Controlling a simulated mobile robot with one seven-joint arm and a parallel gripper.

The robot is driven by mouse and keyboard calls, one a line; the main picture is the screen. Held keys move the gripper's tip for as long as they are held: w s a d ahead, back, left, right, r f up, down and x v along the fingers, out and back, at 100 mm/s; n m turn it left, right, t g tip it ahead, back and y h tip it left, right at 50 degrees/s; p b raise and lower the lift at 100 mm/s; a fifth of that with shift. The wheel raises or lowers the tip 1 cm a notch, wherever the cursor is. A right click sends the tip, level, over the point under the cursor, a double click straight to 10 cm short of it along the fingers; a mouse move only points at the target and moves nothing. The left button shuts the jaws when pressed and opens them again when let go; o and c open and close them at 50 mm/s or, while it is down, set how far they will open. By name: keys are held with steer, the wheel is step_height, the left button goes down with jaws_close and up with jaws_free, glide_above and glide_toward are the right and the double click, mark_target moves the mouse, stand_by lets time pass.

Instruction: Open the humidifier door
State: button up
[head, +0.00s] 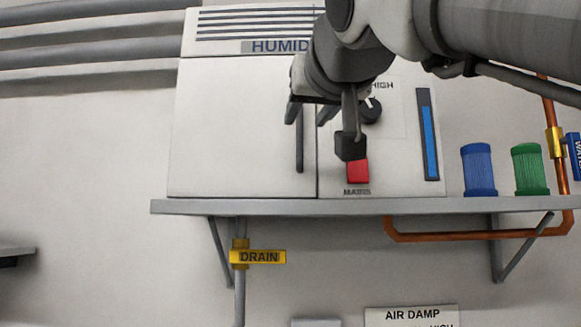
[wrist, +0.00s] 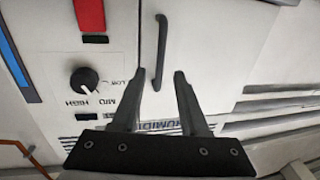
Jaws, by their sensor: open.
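The humidifier (head: 245,130) is a pale box on a wall shelf. Its door (head: 235,125) is the plain left panel and looks closed in the head view. A dark upright handle (head: 299,150) sits near the door's right edge. My gripper (wrist: 158,80) is open, with nothing between its fingers. In the wrist view, the handle (wrist: 160,52) lies just beyond the fingertips, in line with the gap between them. Contact is not visible. In the head view, my gripper (head: 309,115) partly covers the handle's upper end.
Right of the door are a dial (head: 371,110), a red mains switch (head: 357,171) and a blue level gauge (head: 429,135). Blue (head: 478,170) and green (head: 528,169) ribbed cylinders stand on the shelf (head: 300,207). A copper pipe (head: 450,237) runs below.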

mark_target(300, 127)
steer(key=shift+w+a+p, duration=0.2)
steer(key=shift+w, duration=0.95)
steer(key=shift+w+a+p, duration=0.15)
steer(key=shift+w, duration=0.95)
jaws_close()
